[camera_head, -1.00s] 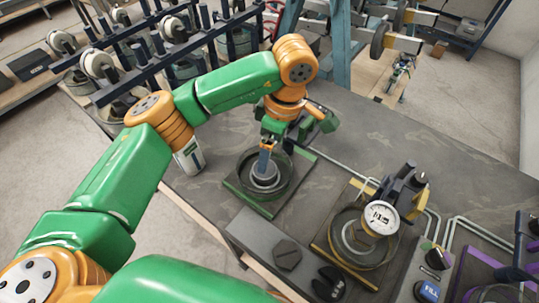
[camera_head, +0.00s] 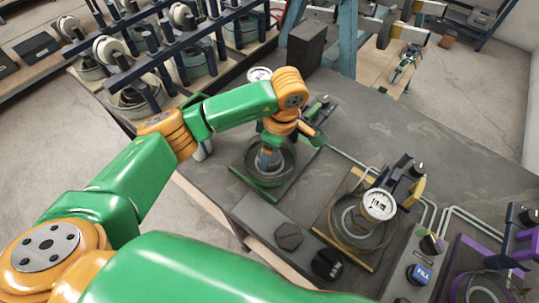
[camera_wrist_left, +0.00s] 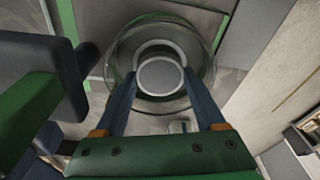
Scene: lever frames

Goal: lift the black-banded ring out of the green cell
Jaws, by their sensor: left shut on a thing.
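The green cell (camera_head: 246,180) is a round clear bowl on a green-edged base, left of centre on the bench. My left gripper (camera_head: 268,160) points down into the bowl from above. In the left wrist view its two blue fingers (camera_wrist_left: 160,78) stand on either side of a grey round ring-like piece (camera_wrist_left: 160,51) inside the bowl (camera_wrist_left: 207,42) and are shut on it. The piece sits within the bowl's rim. I cannot make out a black band on it; the fingers hide its sides. My right gripper is out of view.
A second cell with a yellow-edged base (camera_head: 340,245) and a dial gauge (camera_head: 379,204) stand to the right. A grey box with dark knobs (camera_head: 288,236) lies in front.

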